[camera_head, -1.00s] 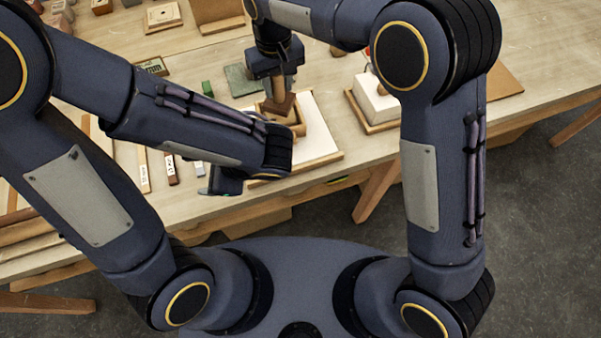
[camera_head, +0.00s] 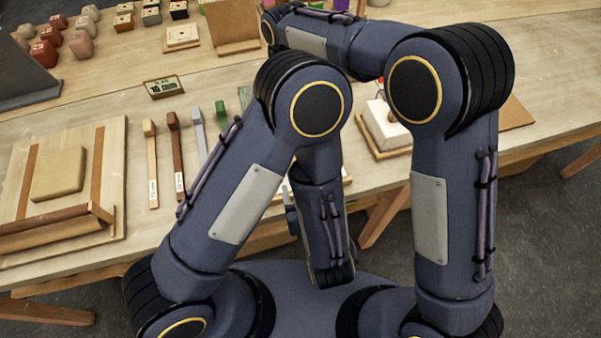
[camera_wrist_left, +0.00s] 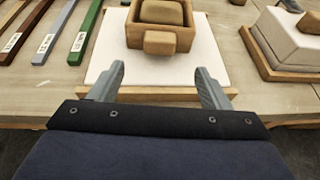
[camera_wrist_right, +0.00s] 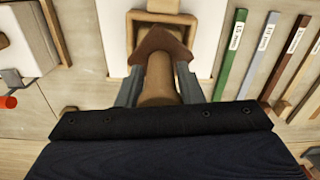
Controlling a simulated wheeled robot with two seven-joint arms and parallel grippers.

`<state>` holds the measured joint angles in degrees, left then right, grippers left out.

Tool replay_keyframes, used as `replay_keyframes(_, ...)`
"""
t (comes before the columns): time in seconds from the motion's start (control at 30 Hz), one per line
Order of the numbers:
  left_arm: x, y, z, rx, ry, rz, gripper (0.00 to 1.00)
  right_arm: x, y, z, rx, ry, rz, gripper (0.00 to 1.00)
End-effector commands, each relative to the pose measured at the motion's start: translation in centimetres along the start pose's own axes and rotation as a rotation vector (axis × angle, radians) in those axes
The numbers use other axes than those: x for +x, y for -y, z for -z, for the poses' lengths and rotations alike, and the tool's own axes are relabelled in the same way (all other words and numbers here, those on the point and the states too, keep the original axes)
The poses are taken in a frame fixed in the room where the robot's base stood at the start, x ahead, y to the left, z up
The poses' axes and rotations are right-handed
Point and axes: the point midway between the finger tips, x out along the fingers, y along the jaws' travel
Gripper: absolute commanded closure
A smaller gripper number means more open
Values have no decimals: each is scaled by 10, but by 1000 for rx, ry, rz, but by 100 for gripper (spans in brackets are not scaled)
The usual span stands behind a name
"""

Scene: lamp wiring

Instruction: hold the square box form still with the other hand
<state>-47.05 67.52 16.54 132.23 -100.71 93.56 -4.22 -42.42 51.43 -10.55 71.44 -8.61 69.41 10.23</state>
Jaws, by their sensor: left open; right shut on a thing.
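The square box form (camera_wrist_left: 188,40) sits on a white sheet in the left wrist view, with a tan block inside and another at its near wall. My left gripper (camera_wrist_left: 162,84) is open and empty, short of the form's near side, with its fingers apart. In the right wrist view my right gripper (camera_wrist_right: 155,78) is shut on a wooden tool handle (camera_wrist_right: 157,85) with a dark brown wedge-shaped head (camera_wrist_right: 160,42). The head overlaps the form (camera_wrist_right: 131,42); whether they touch I cannot tell. In the head view my arms hide the form and both grippers.
Labelled sticks (camera_head: 174,150) lie on the table to the left, beside a wooden board (camera_head: 112,170) with a tan block. A white block on a wooden base (camera_wrist_left: 290,45) stands right of the form. Small coloured blocks stand at the back left.

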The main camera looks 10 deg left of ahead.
Motion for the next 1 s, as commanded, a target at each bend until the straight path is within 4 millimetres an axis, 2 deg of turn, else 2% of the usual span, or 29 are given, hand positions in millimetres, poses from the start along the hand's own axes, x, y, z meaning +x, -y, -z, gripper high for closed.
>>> replay_keyframes(0.2,44,-2,0,-3,-1,-8,29,0,0,0,0,-1,0,95)
replay_keyframes(0.43,78,-1,0,-4,0,-6,29,0,0,0,0,-1,0,95)
replay_keyframes(0.6,88,-1,0,-2,-1,-3,29,0,0,0,0,-1,0,95)
replay_keyframes(0.9,90,-1,0,-2,0,-2,29,0,0,0,0,-1,0,95)
replay_keyframes(1.0,90,-1,0,-2,0,-2,42,0,0,0,0,-1,0,95)
